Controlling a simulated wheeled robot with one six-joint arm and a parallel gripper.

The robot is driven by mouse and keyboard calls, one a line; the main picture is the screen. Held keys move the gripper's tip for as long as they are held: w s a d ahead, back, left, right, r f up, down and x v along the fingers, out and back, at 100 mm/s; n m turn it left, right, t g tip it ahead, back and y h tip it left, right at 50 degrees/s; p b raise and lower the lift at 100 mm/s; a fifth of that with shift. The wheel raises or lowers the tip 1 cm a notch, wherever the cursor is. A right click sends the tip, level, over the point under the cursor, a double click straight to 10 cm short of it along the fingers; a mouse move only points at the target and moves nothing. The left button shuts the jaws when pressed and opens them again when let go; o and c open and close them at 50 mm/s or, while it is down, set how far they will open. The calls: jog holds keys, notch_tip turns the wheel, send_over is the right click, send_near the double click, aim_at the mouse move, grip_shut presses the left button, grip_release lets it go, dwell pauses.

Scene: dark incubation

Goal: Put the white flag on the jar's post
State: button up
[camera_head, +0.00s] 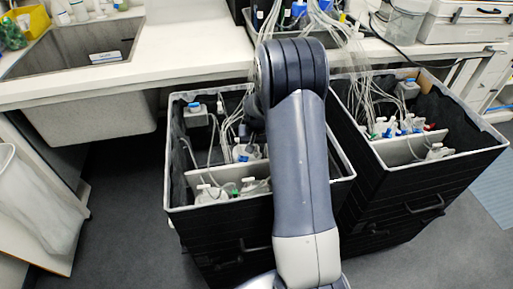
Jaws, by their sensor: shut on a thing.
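My arm rises through the middle of the view and bends over the left black crate (260,204). My gripper is hidden behind the arm, so its jaws and anything in them do not show. I cannot make out the white flag or the jar's post. Several jars and bottles with white tops stand in the left crate, among them one at the front (207,194) and a blue-capped one at the back left (195,115). I cannot tell which is the task's jar.
A right black crate (432,170) holds more bottles. Thin tubes (372,90) run from the bench (185,55) into both crates. A sink (75,50) is at the upper left, a white bin (35,205) at the lower left. Grey floor (125,225) lies clear between.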

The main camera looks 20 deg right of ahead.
jog(key=shift+r+p, duration=1.15)
jog(key=shift+r, duration=0.75)
